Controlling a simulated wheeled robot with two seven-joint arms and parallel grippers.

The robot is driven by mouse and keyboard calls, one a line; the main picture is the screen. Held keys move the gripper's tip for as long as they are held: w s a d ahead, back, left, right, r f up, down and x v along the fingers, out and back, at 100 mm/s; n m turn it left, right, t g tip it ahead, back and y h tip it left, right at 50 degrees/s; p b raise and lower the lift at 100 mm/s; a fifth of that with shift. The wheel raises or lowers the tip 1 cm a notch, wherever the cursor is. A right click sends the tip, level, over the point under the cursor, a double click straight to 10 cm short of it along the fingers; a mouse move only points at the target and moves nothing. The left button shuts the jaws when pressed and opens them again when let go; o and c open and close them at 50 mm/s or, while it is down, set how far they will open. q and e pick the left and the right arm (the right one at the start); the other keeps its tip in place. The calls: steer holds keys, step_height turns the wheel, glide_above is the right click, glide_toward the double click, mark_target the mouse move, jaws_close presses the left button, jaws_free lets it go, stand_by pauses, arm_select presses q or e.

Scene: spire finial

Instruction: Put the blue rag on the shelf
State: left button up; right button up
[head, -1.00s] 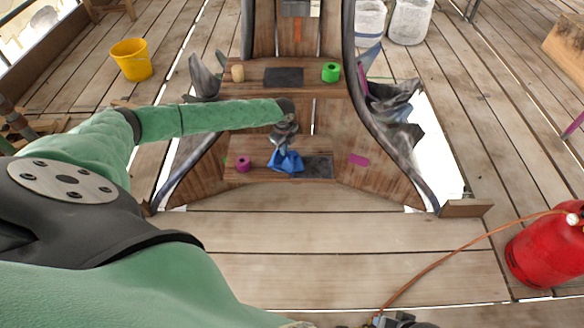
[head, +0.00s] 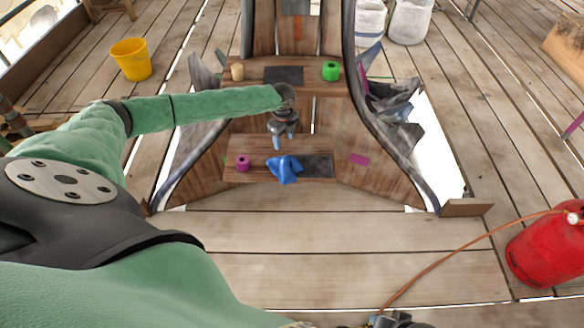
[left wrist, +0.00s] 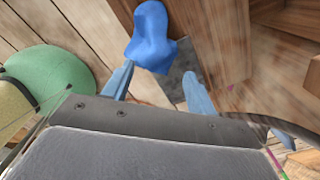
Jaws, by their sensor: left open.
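The blue rag (head: 284,170) lies crumpled on the lower wooden shelf (head: 262,176), against the left part of a dark pad (head: 320,166). It also shows in the left wrist view (left wrist: 150,42), just beyond the fingertips. My left gripper (head: 284,144) is open and empty. In the head view it appears just above the rag in the picture, with a small gap. In the left wrist view its two blue fingers (left wrist: 158,80) are spread apart with nothing between them. My right gripper cannot be made out.
A magenta roll (head: 243,163) sits left of the rag on the same shelf. The upper shelf (head: 306,81) holds a tan roll (head: 238,72), a dark pad (head: 284,76) and a green roll (head: 331,71). A red cylinder (head: 545,250) with a hose stands at right; a yellow bucket (head: 131,60) stands at left.

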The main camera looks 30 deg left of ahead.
arm_select(q)
step_height(320, 180, up, 2)
steer(key=shift+r, duration=0.25)
arm_select(e)
steer(key=shift+w+a+f, duration=0.15)
steer(key=shift+w+a, duration=0.1)
steer(key=shift+d, duration=0.1)
